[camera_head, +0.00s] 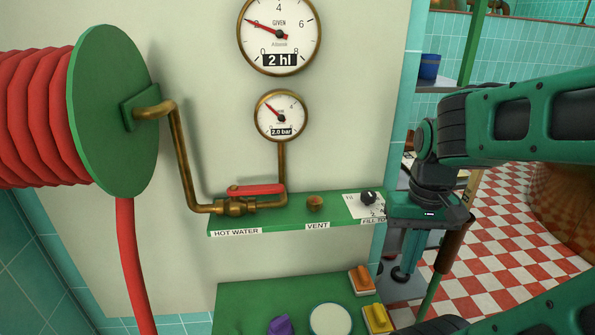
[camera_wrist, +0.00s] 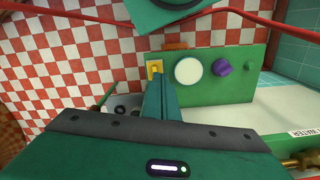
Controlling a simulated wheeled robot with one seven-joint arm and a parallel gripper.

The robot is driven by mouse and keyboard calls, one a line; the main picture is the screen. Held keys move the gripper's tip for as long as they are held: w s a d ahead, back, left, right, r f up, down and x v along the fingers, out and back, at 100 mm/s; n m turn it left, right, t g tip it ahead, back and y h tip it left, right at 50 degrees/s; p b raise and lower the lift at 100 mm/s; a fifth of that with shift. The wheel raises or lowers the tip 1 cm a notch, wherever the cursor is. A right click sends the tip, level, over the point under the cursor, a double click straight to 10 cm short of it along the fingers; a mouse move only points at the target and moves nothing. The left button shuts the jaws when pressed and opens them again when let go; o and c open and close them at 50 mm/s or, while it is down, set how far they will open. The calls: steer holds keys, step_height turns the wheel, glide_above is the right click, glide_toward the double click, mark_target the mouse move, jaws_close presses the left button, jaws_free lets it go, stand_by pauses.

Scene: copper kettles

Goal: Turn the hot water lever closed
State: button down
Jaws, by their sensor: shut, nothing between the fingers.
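The hot water lever (camera_head: 257,189) is a red handle on a brass valve (camera_head: 234,206), above the "HOT WATER" label on a green shelf. The lever lies level, in line with the horizontal pipe. In the wrist view only a bit of brass (camera_wrist: 297,162) shows at the lower right corner, by the label; the red lever is not visible there. My gripper (camera_head: 403,270) is to the right of the shelf, well apart from the lever, with its fingers pointing down. In the wrist view the fingers (camera_wrist: 162,82) are together and empty.
A brass vent knob (camera_head: 316,203) and a black dial (camera_head: 368,197) sit on the green shelf (camera_head: 280,225), between lever and gripper. A red hose reel (camera_head: 112,112) is at left. Two gauges hang above.

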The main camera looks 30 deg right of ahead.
steer(key=shift+d, duration=0.2)
steer(key=w+a+r+t+h, duration=0.1)
steer(key=w+a+r, duration=0.1)
steer(key=w+r, duration=0.45)
steer(key=w+a+r+h, duration=0.1)
steer(key=w+r, duration=0.3)
steer(key=w, duration=0.5)
step_height(320, 180, up, 6)
steer(key=r+t, duration=0.1)
steer(key=t, duration=0.1)
glide_above(256, 190)
steer(key=s+d, duration=0.1)
steer(key=d, duration=0.4)
steer(key=x, duration=0.9)
steer(key=shift+f, duration=0.4)
steer(key=shift+s+d, duration=0.1)
steer(key=shift+d, duration=0.05)
